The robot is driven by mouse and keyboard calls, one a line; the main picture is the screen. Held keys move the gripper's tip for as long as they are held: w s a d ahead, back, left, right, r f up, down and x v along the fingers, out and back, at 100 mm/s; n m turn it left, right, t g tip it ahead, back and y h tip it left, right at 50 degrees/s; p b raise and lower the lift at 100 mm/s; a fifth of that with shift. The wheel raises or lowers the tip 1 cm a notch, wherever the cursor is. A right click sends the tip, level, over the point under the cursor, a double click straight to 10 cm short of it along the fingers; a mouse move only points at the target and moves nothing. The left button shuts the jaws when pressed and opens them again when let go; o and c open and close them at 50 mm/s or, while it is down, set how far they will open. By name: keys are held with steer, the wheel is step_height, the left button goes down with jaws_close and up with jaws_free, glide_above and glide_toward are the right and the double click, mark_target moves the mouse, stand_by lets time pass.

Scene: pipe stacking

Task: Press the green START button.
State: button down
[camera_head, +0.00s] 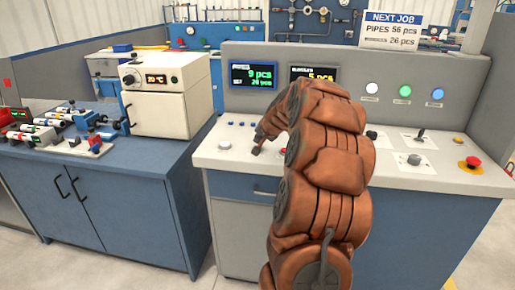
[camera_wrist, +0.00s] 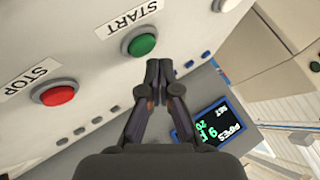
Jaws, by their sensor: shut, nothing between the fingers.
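The green START button (camera_wrist: 142,45) is a round dome in a grey ring on the pale console panel, under a START label (camera_wrist: 128,18) in the wrist view. My gripper (camera_wrist: 158,66) is shut and empty. In that view its fingertips appear just right of and below the green button; whether they touch it I cannot tell. The red STOP button (camera_wrist: 57,95) sits to the left, beside its STOP label (camera_wrist: 24,80). In the head view my arm hides the green button, and my gripper (camera_head: 257,150) is low over the console's left part.
A white oven box (camera_head: 165,95) is on the blue bench to the left.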

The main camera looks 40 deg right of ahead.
steer(key=shift+f, duration=0.15)
steer(key=shift+f, duration=0.3)
steer(key=shift+f+b, duration=0.4)
steer(key=shift+b, duration=0.05)
stand_by(0.8)
steer(key=shift+r, duration=0.1)
steer(key=shift+r+p, duration=0.45)
steer(key=shift+r, duration=0.25)
steer(key=shift+r, duration=0.1)
steer(key=shift+r+p, duration=1.2)
steer(key=shift+r, duration=1.25)
